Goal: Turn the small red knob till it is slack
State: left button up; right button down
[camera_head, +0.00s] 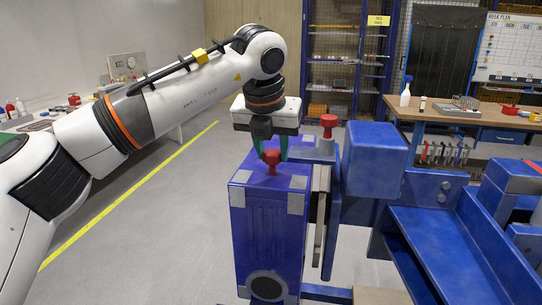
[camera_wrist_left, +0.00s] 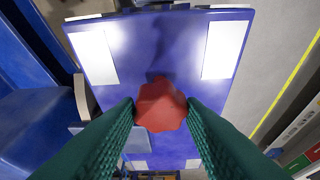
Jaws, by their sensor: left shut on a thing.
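The small red knob (camera_head: 271,158) sits on top of the blue jig block (camera_head: 268,230). In the left wrist view the knob (camera_wrist_left: 160,106) is in the middle, between two green fingertips that touch its sides. My left gripper (camera_head: 270,150) points straight down over the block and is shut on the knob. In the left wrist view the gripper (camera_wrist_left: 160,108) covers the knob's left and right edges. A second, taller red knob (camera_head: 328,124) stands behind and to the right, apart from the gripper. My right gripper is not in view.
A blue box-shaped part (camera_head: 375,158) and a blue trough (camera_head: 450,240) lie to the right of the block. A workbench (camera_head: 420,112) with a spray bottle (camera_head: 406,92) is at the back right. The floor left of the block is clear, with a yellow line (camera_head: 130,205).

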pick_arm(q)
jog(key=shift+d+n+y+b, duration=0.1)
jog(key=shift+n+y+b, duration=0.65)
jog(key=shift+n, duration=1.55)
jog(key=shift+y, duration=0.25)
jog(key=o, duration=1)
jog(key=shift+r, duration=0.15)
jog(key=v, duration=1.1)
jog(key=shift+s+r, duration=0.25)
jog(key=shift+r, duration=0.1)
